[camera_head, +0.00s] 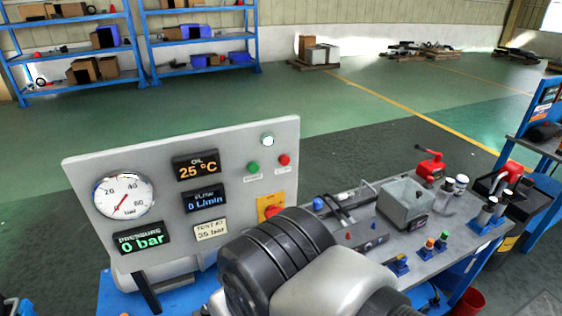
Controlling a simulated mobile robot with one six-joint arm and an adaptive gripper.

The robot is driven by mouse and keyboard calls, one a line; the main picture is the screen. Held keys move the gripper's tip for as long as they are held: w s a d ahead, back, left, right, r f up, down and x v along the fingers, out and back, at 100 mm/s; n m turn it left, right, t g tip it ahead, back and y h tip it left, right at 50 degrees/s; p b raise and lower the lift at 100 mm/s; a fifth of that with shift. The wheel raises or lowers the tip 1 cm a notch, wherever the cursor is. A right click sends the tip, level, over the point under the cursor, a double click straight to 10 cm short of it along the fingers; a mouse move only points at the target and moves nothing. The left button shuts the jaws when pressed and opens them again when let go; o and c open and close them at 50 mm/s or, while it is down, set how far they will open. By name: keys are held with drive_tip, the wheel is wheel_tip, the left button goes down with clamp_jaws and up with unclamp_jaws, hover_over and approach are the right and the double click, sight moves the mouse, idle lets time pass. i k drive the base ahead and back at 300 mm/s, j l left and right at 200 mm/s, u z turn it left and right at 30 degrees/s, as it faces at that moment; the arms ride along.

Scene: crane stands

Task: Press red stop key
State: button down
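A grey upright panel (233,148) stands at the left centre on a blue base. On its upper right are a small red key (284,159) and a green key (253,168) to its left, each with a small label below that is too small to read. A white round lamp (268,140) is above them. A yellow plate (266,203) with a red part is lower on the panel, partly hidden by my arm. My arm fills the bottom centre in front of the panel. Nothing touches the red key.
The panel also bears a round gauge (124,196) and displays reading 25 °C, 0 L/min and 0 bar. To the right is a bench with a grey box (404,204), a red tool (431,166) and several small fittings. Blue shelves (141,48) stand far back; the floor between is clear.

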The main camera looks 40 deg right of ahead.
sight(283, 160)
drive_tip(key=k+l, duration=0.1)
drive_tip(key=l, duration=0.4)
drive_tip(key=k+l, duration=0.1)
drive_tip(key=l, duration=0.4)
drive_tip(key=k+l, duration=0.1)
drive_tip(key=l, duration=0.4)
drive_tip(key=k+l, duration=0.1)
drive_tip(key=l, duration=0.4)
drive_tip(key=k+l, duration=0.1)
drive_tip(key=l, duration=0.4)
drive_tip(key=i+u, duration=0.05)
